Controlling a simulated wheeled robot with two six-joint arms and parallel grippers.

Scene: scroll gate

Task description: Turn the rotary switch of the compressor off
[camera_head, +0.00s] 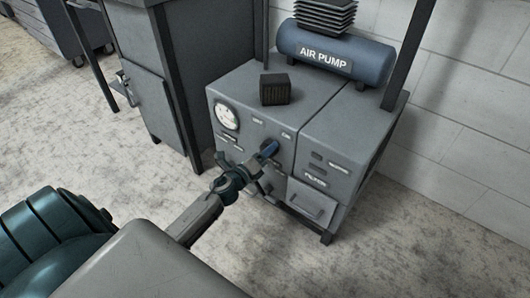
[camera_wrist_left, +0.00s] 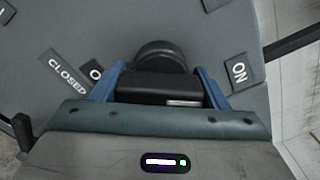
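The compressor (camera_head: 330,134) is a grey cabinet in the right half of the head view. Its rotary switch (camera_wrist_left: 160,84) is a black knob with a crossbar, seen close up in the left wrist view. The white mark on the bar lies on its right side, toward the ON label (camera_wrist_left: 239,72). Another label, partly hidden, is at the left. My left gripper (camera_head: 266,150) is at the cabinet's front and hides most of the switch in the head view. Its blue fingers (camera_wrist_left: 158,66) flank the bar's two ends with no clear gap. My right gripper is out of view.
A blue AIR PUMP tank (camera_head: 310,58) and a small dark box (camera_head: 275,89) sit on top. A gauge (camera_head: 227,117) is left of the switch, and a drawer (camera_head: 311,201) is below right. A CLOSED label (camera_wrist_left: 63,72) shows nearby. Another grey cabinet (camera_head: 150,100) stands left. The floor in front is clear.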

